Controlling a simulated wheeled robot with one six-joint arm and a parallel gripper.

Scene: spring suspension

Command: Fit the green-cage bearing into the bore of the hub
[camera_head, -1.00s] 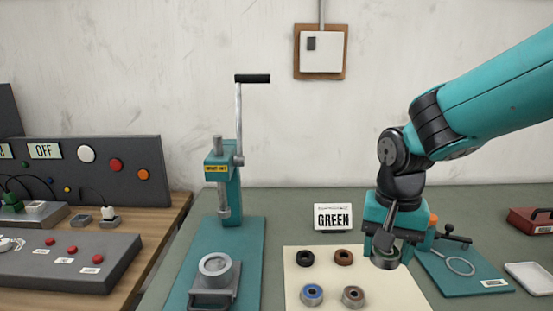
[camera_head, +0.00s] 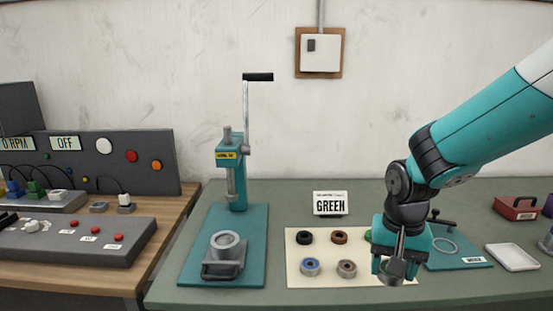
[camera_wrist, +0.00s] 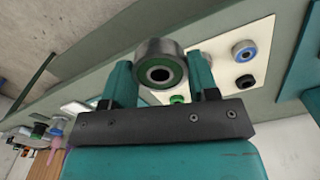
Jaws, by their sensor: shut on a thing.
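My gripper (camera_head: 396,268) is shut on the green-cage bearing (camera_wrist: 170,50), a steel ring with a green inner band and a dark centre hole. In the wrist view it sits between the two teal fingers. In the head view the bearing is a grey shape at the fingertips, its green hidden, in front of the mat's right side. The hub (camera_head: 225,241), a grey cylinder with an open round bore, stands upright in a fixture on the teal press base at the left. My gripper is well to the right of it.
The press (camera_head: 231,175) rises behind the hub, its lever up. A cream mat (camera_head: 325,252) holds a blue bearing (camera_head: 311,267), a red-brown bearing (camera_head: 347,268) and several rings. A GREEN sign (camera_head: 330,203) stands behind. A white tray (camera_head: 512,257) lies at right.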

